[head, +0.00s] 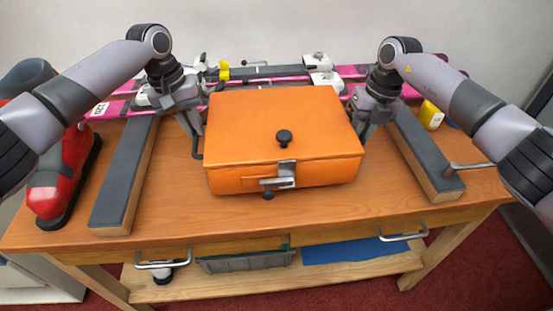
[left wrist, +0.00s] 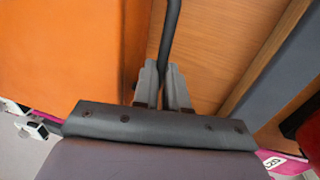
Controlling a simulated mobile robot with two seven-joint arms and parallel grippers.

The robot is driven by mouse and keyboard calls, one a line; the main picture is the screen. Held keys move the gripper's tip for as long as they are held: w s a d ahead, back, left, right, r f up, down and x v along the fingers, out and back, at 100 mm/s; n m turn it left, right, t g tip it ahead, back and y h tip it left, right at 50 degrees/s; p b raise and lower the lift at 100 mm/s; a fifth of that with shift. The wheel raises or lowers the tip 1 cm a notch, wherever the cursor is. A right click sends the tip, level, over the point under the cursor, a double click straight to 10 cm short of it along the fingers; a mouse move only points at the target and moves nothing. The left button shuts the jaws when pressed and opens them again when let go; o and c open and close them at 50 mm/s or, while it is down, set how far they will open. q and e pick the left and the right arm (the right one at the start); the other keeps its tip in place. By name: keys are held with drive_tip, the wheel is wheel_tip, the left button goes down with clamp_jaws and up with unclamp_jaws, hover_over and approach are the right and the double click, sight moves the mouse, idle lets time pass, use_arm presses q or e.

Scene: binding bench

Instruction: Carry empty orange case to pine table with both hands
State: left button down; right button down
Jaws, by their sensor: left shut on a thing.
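The orange case (head: 285,125) sits with its lid shut in the middle of the wooden bench (head: 300,215). A black knob and a metal latch show on it, and its inside is hidden. My left gripper (head: 194,138) is at the case's left side, shut on a dark handle bar. The left wrist view shows this dark handle (left wrist: 170,40) between the fingers, with the case's orange side (left wrist: 65,50) beside it. My right gripper (head: 366,128) is at the case's right side, and its fingertips are too small to read. I see no separate pine table.
Grey-topped wooden bars (head: 124,180) and (head: 425,155) flank the case. Pink skis (head: 345,72) with bindings lie behind it. A red boot (head: 62,170) stands at left and a yellow container (head: 431,115) at right. The bench front before the case is clear.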

use_arm(q)
drive_tip(key=shift+a+r, duration=0.1)
drive_tip(key=shift+a, duration=0.05)
use_arm(e)
drive_tip(key=shift+d+r, duration=0.1)
drive_tip(key=shift+d, duration=0.05)
